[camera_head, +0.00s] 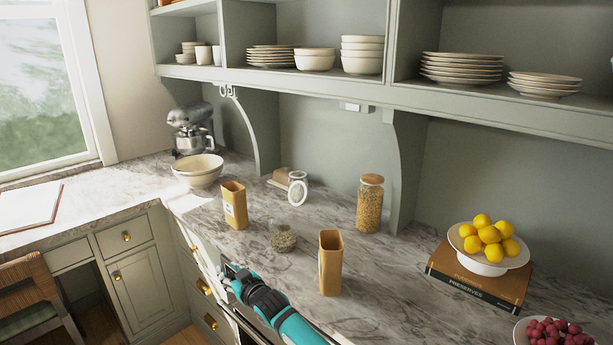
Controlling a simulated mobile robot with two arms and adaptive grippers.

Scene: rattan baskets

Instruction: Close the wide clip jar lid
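A clear clip jar (299,177) stands toward the back of the marble counter. Its round lid (298,193) with a pale ring hangs open at the jar's front, facing me. A second, low glass jar (282,241) with grain-like contents stands nearer the front; its top is hard to make out. My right gripper (227,275) is at the counter's front edge, left of and nearer than both jars. Its fingers look apart and empty, and it touches neither jar. My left gripper is not in view.
Two tan canisters (235,205) (330,263) stand either side of the low jar. A tall cork-topped jar (370,204) is at the back. A mixing bowl (198,171) is at left; a lemon bowl (485,265) sits on books at right. Shelves (440,95) overhang the counter.

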